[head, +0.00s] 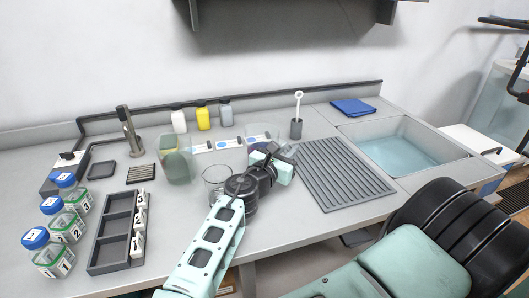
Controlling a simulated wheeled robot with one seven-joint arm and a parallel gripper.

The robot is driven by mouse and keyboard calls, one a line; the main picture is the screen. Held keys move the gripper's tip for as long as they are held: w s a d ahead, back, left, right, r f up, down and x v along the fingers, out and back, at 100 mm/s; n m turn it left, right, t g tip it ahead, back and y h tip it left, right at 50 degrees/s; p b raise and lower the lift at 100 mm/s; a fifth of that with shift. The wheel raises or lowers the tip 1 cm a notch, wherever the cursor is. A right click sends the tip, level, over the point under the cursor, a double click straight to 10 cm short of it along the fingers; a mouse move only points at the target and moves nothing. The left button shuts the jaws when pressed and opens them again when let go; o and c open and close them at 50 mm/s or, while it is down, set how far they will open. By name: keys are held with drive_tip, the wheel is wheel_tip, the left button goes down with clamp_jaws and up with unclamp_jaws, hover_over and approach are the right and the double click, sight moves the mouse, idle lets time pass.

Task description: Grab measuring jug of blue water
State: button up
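A clear glass vessel (213,177) with a rounded rim stands on the bench just left of my arm's wrist, which hides part of it. I cannot make out blue liquid in it. Another clear container (262,130) stands behind my gripper, with a blue patch showing at it; I cannot tell whether this is water or a card behind. My gripper (279,162) is over the bench, left of the grey ribbed mat. Its fingers are small and partly covered by the wrist, so whether they are open or shut is unclear.
A clear container with green contents (177,167) stands left of the glass vessel. Several blue-capped bottles (57,250) and a dark compartment tray (108,257) are at left. The ribbed mat (343,175) and sink (402,147) are at right. White, yellow and grey bottles (202,117) stand behind.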

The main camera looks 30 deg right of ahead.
drive_tip(key=shift+w+d, duration=0.25)
drive_tip(key=shift+d, duration=0.35)
clamp_jaws()
drive_tip(key=shift+r, duration=0.1)
